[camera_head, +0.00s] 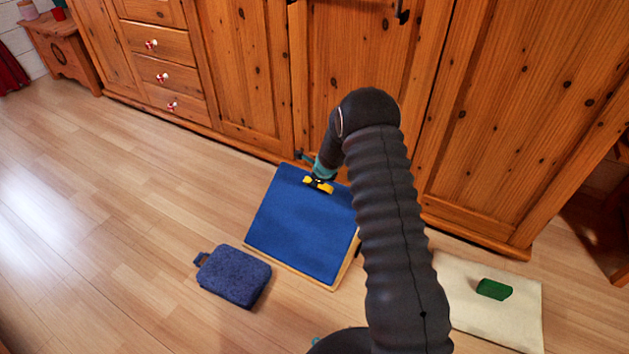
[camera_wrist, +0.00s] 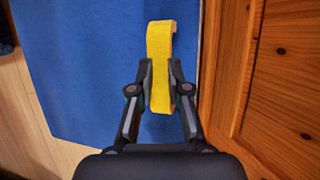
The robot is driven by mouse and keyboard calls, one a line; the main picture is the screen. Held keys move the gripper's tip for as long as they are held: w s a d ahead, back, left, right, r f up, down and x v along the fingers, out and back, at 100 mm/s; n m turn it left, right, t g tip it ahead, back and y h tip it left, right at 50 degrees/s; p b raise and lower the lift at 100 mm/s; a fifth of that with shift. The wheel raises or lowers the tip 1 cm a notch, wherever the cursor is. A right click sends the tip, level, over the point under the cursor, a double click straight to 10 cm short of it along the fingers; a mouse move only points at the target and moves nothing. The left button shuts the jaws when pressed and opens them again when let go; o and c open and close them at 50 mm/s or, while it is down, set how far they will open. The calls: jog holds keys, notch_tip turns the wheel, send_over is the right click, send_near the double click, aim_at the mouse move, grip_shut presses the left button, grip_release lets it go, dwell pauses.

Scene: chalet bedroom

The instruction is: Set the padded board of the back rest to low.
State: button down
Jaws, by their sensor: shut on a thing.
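The back rest's blue padded board (camera_head: 300,225) lies on the floor in front of the wooden wardrobe, its far edge near the doors. It looks slightly raised over a pale wooden frame (camera_head: 291,274); the exact angle is hard to tell. A yellow handle (camera_head: 318,185) sits at the board's far edge. My gripper (camera_wrist: 160,87) is shut on the yellow handle (camera_wrist: 159,45), with one finger on each side. The blue board (camera_wrist: 85,70) fills much of the wrist view beneath it. My arm hides the board's right side in the head view.
A dark blue cushion (camera_head: 234,275) with a loop lies left of the board. A cream mat (camera_head: 480,318) with a green block (camera_head: 494,289) lies to the right. The wardrobe (camera_head: 255,80) stands close behind. The floor at left is clear.

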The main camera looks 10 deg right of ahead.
jog(key=c, duration=1.1)
grip_release()
jog(key=shift+w+d+r, duration=0.1)
jog(key=shift+d, duration=0.15)
jog(key=shift+c, duration=0.2)
jog(key=shift+a, duration=0.1)
jog(key=shift+r, duration=0.55)
jog(key=v, duration=1.1)
jog(key=shift+s, duration=0.2)
jog(key=shift+f, duration=0.1)
